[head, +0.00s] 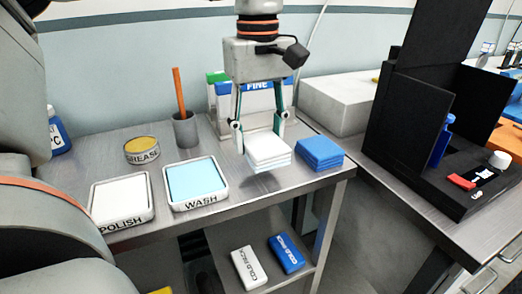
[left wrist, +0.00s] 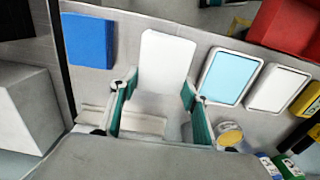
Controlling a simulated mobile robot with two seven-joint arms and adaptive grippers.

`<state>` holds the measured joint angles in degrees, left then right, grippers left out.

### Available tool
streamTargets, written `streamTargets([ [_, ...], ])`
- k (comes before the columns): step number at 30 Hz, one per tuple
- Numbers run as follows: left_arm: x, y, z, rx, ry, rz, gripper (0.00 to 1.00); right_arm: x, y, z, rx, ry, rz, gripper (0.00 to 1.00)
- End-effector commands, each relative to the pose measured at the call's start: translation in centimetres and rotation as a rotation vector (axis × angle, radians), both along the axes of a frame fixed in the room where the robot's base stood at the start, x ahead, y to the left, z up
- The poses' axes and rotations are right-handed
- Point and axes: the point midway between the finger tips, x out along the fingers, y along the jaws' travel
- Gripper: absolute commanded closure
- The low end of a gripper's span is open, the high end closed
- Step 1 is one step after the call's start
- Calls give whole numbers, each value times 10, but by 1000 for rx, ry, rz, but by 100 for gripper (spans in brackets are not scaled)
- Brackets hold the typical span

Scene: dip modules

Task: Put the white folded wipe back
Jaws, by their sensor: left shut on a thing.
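The white folded wipe (head: 268,150) is a layered stack near the front edge of the metal table, left of the blue folded wipe (head: 319,153). My left gripper (head: 259,122) points down from above and is shut on the white wipe at its back part. A pale patch shows below the wipe; I cannot tell for sure whether it touches the tabletop. In the left wrist view the white wipe (left wrist: 167,60) extends out between the two teal fingers (left wrist: 156,92), with the blue wipe (left wrist: 89,40) to its left, apart. My right gripper is not in view.
Left of the wipe stand the WASH tray (head: 197,206), POLISH tray (head: 121,222), GREASE tin (head: 142,150) and a grey cup (head: 185,131). FINE boxes (head: 216,95) stand behind. Cold packs (head: 249,268) lie on the lower shelf. A black stand (head: 400,150) is on the right bench.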

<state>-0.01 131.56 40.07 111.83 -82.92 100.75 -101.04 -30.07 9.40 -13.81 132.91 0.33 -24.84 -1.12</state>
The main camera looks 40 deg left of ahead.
Motion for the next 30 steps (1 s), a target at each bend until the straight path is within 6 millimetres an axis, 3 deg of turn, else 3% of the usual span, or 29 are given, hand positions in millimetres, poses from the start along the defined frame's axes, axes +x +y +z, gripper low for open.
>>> streamTargets([
  [6, 0, 0, -36, -2, 10, -1, 88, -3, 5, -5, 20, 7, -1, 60],
  [12, 0, 0, -36, -1, 3, 0, 88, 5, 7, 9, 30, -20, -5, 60],
  [18, 0, 0, -39, 0, 4, 1, 88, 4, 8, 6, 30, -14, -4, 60],
  [19, 0, 0, -38, -1, 4, 1, 46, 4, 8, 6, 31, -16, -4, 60],
  [20, 0, 0, -38, -1, 4, 1, 38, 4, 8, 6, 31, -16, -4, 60],
  [30, 0, 0, -37, -1, 3, 1, 37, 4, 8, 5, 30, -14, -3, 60],
])
